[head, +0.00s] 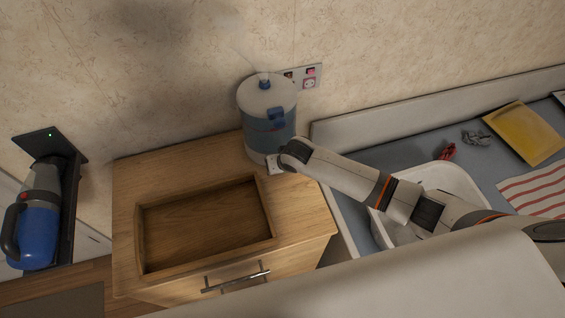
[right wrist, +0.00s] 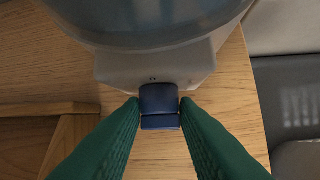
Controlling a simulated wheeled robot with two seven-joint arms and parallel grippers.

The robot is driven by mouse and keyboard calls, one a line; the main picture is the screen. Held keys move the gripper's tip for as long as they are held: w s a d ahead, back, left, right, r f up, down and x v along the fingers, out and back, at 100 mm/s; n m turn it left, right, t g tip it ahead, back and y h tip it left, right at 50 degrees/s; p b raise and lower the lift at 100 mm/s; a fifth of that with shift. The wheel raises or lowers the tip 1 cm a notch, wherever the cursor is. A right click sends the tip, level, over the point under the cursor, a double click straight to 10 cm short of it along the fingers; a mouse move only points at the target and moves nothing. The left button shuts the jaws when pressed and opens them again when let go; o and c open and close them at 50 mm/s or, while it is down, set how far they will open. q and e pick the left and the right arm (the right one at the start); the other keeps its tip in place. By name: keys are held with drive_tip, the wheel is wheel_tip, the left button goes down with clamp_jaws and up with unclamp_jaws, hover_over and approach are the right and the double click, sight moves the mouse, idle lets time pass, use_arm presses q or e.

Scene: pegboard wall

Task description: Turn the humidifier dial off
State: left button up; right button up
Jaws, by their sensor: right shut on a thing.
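The humidifier (head: 267,115) stands upright at the back right of the wooden cabinet, against the wall, with a faint mist rising from its blue top nozzle. In the right wrist view its grey base (right wrist: 110,66) carries a blue dial (right wrist: 159,97) on the front, with a small mark above it. My right gripper (right wrist: 160,112) has its green fingers on either side of the dial and is shut on it. In the head view my right gripper (head: 274,166) is at the humidifier's base; the dial is hidden there. My left gripper is not in view.
A wall socket (head: 309,84) is behind the humidifier. To the right are a white basin (head: 462,183), a yellow packet (head: 525,133) and a striped cloth (head: 540,190). A blue handheld vacuum (head: 38,220) hangs at left.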

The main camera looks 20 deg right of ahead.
idle(0.3)
drive_tip(key=o, duration=0.9)
drive_tip(key=shift+a, duration=0.1)
drive_tip(key=shift+o, duration=0.2)
drive_tip(key=v, duration=1.2)
